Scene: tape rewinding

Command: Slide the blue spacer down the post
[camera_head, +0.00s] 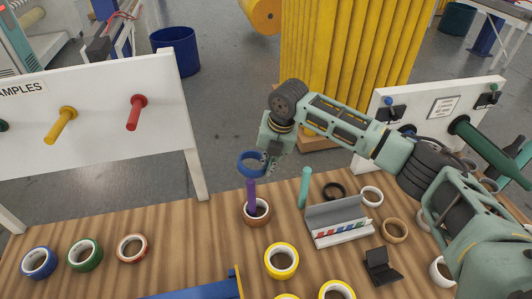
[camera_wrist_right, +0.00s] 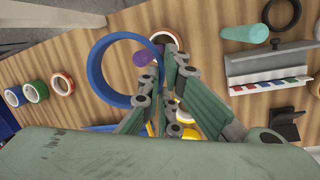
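The blue spacer (camera_head: 241,169) is a ring held at the top end of the upright purple post (camera_head: 251,196). My right gripper (camera_head: 268,160) is shut on the ring's right side. The right wrist view shows the blue spacer (camera_wrist_right: 96,76) large, with the purple post (camera_wrist_right: 143,58) showing near its right inner edge. I cannot tell whether the post's tip is inside the ring. A brown tape roll (camera_head: 257,217) lies around the post's foot. The left gripper is not in view.
A teal post (camera_head: 304,188) and a grey tray with coloured strips (camera_head: 340,222) stand right of the purple post. Yellow rolls (camera_head: 281,261) lie in front. Blue, green and red rolls (camera_head: 132,249) lie left. The wood table (camera_head: 190,235) between is clear.

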